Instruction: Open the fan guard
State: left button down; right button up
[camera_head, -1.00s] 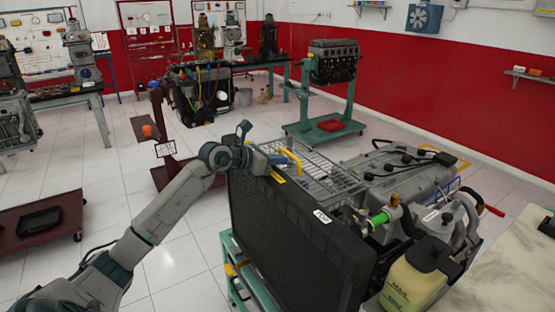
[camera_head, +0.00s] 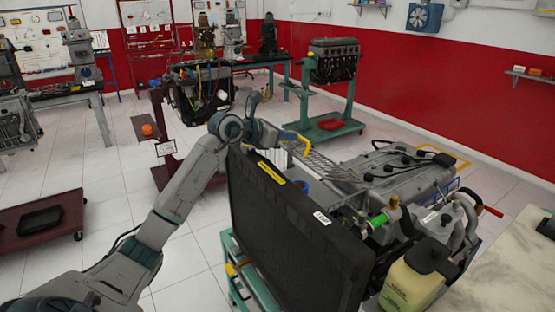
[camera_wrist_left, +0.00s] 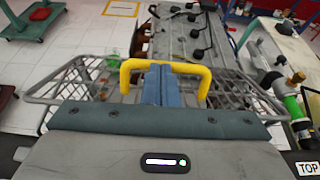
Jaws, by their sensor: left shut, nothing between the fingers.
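The fan guard (camera_head: 328,164) is a grey wire mesh cage with a yellow handle (camera_head: 303,148). It stands tilted up behind the black radiator (camera_head: 290,235), its handle side raised toward my left gripper (camera_head: 287,138). In the left wrist view the guard's mesh (camera_wrist_left: 70,83) spreads to both sides of the yellow handle (camera_wrist_left: 165,64). My left gripper (camera_wrist_left: 160,75) is shut, its blue fingers within the handle's arch with nothing pinched between them. Whether the fingers touch the handle bar is unclear. My right gripper is out of view.
The engine (camera_head: 400,175) lies right of the guard, with black leads on top. A yellowish coolant bottle (camera_head: 412,285) and a green-banded fitting (camera_head: 378,221) stand near the radiator's right. A pale worktop (camera_head: 510,265) is at the right edge. Floor left of the stand is open.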

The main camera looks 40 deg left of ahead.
aim_at(300, 150)
pick_arm(q)
jog(key=w+d+r+p, duration=0.2)
jog(key=w+d+r, duration=0.2)
jog(key=w, duration=0.5)
notch_tip(300, 150, up, 2)
jog(key=shift+w+r, duration=0.1)
jog(key=shift+w, duration=0.1)
dwell(0.9)
